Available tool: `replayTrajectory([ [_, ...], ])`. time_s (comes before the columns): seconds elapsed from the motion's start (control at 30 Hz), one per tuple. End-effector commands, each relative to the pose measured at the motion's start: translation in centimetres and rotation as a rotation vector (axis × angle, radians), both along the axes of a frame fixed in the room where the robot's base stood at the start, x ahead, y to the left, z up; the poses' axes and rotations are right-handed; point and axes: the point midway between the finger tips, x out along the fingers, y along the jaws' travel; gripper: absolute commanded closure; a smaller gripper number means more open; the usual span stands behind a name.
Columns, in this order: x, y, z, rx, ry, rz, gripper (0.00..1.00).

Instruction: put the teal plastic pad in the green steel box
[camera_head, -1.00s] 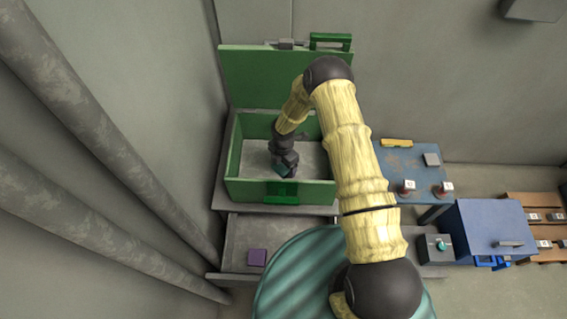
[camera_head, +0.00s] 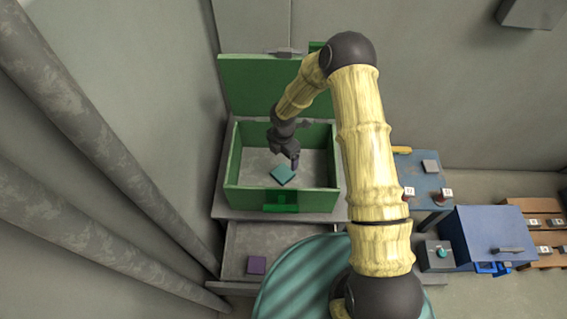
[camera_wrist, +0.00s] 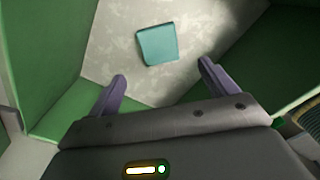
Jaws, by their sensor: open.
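The teal plastic pad (camera_head: 283,175) lies on the floor of the green steel box (camera_head: 233,163), whose lid stands open against the wall. In the wrist view the pad (camera_wrist: 157,44) lies flat and apart from the fingers. My gripper (camera_head: 293,165) is inside the box opening, above and close to the pad. In the wrist view my gripper (camera_wrist: 163,70) has its two fingers spread, with nothing between them.
A blue table (camera_head: 425,180) with small items stands to the right. A blue box (camera_head: 490,235) and a grey block with a teal knob (camera_head: 439,255) are at the lower right.

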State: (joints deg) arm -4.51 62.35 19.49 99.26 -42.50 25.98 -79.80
Motion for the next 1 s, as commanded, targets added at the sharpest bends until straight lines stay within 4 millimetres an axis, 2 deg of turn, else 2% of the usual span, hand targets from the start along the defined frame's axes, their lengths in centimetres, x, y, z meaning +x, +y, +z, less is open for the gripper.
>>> replayTrajectory([
  [0.03, 0.1, 0.0, 0.8, 0.001, -0.002, -0.002, 0.15],
  [0.2, 0.0, -0.1, 1.8, 0.000, 0.000, -0.002, 0.15],
  [0.87, 0.0, -0.1, 1.8, 0.000, 0.000, -0.001, 0.15],
  [1.0, 0.0, -0.5, 2.6, -0.003, -0.004, -0.038, 0.15],
])
